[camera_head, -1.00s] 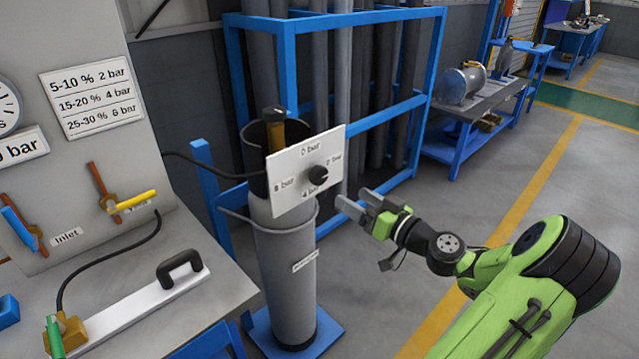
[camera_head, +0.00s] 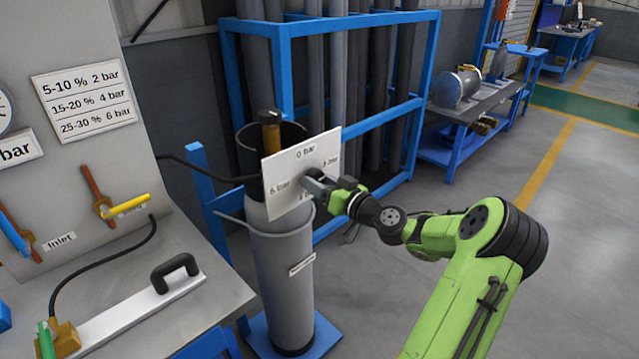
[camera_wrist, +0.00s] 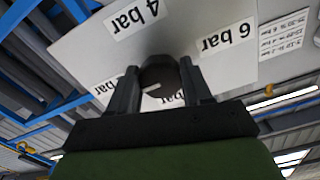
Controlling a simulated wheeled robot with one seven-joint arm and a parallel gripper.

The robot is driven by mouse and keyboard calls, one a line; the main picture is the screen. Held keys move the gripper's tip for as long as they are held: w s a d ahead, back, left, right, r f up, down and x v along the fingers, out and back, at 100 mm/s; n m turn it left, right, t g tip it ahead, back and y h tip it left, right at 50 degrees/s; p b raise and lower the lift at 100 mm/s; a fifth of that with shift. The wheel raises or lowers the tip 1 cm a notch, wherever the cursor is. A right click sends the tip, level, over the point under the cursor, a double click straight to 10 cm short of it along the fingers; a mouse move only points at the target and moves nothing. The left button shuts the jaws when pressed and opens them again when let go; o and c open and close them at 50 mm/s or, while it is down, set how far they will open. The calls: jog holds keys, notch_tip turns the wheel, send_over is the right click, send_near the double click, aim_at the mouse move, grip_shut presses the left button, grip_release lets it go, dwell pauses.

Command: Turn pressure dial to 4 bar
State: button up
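The white dial plate (camera_head: 277,207) is fixed on the front of a grey gas cylinder, with 0 bar at the top in the head view. The dark round pressure dial (camera_wrist: 160,73) is at its middle, mostly covered by my gripper (camera_head: 316,184) in the head view. In the wrist view my gripper (camera_wrist: 160,83) has its fingers apart on either side of the dial; contact with it is not clear. A small white mark shows on the dial's lower edge, on the side towards the partly hidden 0 bar label. The 4 bar label (camera_wrist: 136,18) is opposite.
A bench (camera_head: 215,285) with a grey panel, levers and a hose stands at the left. A sign (camera_head: 84,103) there reads 5-10 % 2 bar, 15-20 % 4 bar, 25-30 % 6 bar. A blue rack (camera_head: 350,17) stands behind the cylinder. The floor at the right is free.

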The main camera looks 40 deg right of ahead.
jog(key=c, duration=0.4)
jog(key=shift+c, duration=0.2)
jog(key=shift+m, duration=0.4)
jog(key=m+p, duration=0.3)
jog(key=m, duration=0.1)
jog(key=m+p, duration=0.3)
jog(key=m, duration=0.2)
jog(key=m+p, duration=0.3)
jog(key=m, duration=0.1)
jog(key=shift+a+r+p, duration=0.2)
jog(key=shift+r+p, duration=0.15)
jog(key=shift+m+p, duration=1.4)
jog(key=shift+m, duration=0.6)
jog(key=shift+f, duration=0.1)
